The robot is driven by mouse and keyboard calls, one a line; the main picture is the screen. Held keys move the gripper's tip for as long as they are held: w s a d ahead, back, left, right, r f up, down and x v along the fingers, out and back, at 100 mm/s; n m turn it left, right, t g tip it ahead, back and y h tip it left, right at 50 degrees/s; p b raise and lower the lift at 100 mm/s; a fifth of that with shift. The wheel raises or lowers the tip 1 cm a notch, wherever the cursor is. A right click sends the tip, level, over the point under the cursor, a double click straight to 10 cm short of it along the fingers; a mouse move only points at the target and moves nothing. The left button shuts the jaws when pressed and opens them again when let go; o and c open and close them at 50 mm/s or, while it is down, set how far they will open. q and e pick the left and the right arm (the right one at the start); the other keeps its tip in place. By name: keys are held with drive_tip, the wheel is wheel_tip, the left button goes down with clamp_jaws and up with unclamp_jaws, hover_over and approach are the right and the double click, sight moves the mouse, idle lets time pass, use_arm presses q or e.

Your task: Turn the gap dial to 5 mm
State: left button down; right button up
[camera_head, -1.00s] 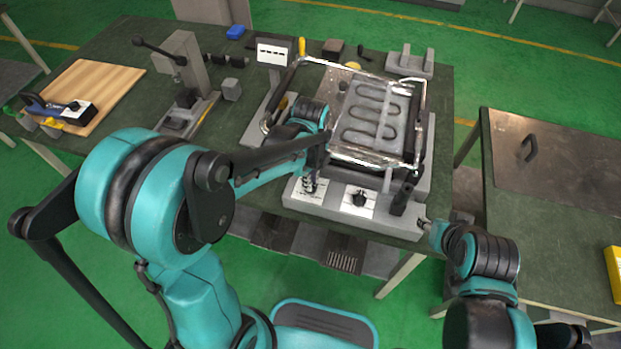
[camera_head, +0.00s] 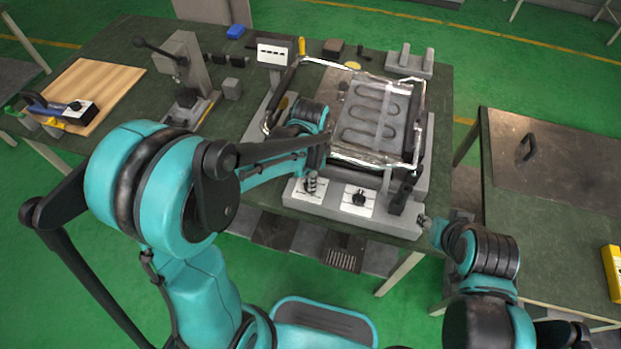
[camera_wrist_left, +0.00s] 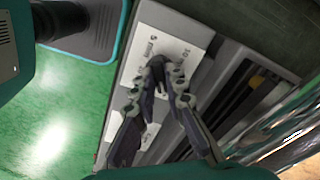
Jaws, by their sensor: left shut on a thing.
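The gap dial (camera_wrist_left: 157,63) is a small dark knob on a white label plate (camera_wrist_left: 176,32) with printed mm marks in the left wrist view. My left gripper (camera_wrist_left: 166,76) is shut on this knob, its two fingers on either side and hiding part of it. The pointer's exact reading is too small to tell. In the head view my left gripper (camera_head: 311,184) stands over the left label plate (camera_head: 302,196) on the machine's front ledge. My right gripper (camera_head: 426,222) is beside the ledge's right end, and its jaws are too small to judge.
A second black dial (camera_head: 359,197) sits on its own plate to the right. Behind the ledge is the heating element bed (camera_head: 372,112) within a shiny metal frame (camera_head: 425,100). A small display (camera_head: 275,54) stands behind left. A side table (camera_head: 560,165) is at right.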

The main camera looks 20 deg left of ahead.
use_arm(q)
drive_tip(key=n, duration=0.4)
drive_tip(key=shift+n, duration=0.3)
drive_tip(key=n, duration=1)
drive_tip(key=shift+p, duration=0.3)
drive_tip(key=n, duration=0.4)
drive_tip(key=shift+n, duration=0.3)
drive_tip(key=n, duration=1.1)
drive_tip(key=shift+n, duration=0.4)
drive_tip(key=n, duration=0.6)
drive_tip(key=shift+n, duration=0.4)
